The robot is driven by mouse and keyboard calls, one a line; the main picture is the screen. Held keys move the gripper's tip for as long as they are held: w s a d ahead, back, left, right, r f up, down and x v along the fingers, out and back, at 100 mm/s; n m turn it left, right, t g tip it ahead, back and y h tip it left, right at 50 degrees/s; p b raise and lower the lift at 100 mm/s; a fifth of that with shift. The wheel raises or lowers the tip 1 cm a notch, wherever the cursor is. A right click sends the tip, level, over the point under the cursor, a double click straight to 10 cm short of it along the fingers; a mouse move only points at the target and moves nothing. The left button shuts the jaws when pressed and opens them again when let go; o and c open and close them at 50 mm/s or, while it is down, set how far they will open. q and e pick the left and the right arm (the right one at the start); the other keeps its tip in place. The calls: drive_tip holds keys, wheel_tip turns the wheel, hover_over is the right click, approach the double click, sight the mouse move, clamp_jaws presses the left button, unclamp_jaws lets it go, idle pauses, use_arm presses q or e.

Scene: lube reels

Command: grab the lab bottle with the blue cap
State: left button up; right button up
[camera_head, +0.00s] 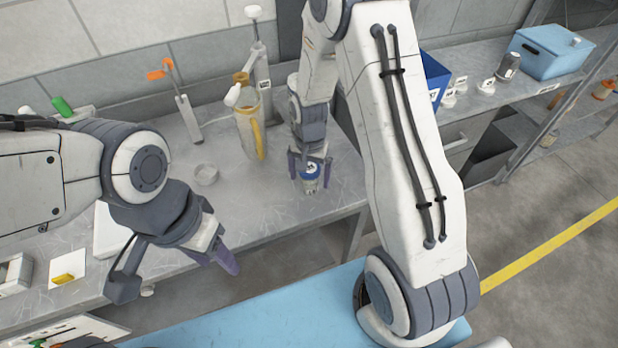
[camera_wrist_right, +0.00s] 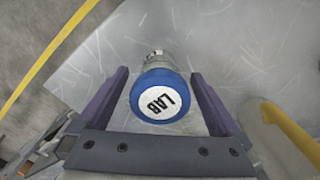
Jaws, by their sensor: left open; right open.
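The lab bottle (camera_head: 310,178) stands on the grey bench near its front edge. In the right wrist view its blue cap (camera_wrist_right: 160,96) has a white top marked "LAB". My right gripper (camera_head: 309,170) points down over the bottle, with its two purple fingers apart on either side of the cap. In the right wrist view, gaps show between the right gripper's fingers (camera_wrist_right: 162,105) and the cap. My left gripper (camera_head: 180,268) is open and empty in front of the bench, at the left.
A yellow-handled jug (camera_head: 250,125) stands left of my right gripper. Pump dispensers stand behind. A blue box (camera_head: 545,50) sits on the right bench.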

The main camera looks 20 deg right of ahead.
drive_tip(key=c, duration=1.3)
drive_tip(key=shift+r, duration=0.1)
drive_tip(key=shift+c, duration=0.2)
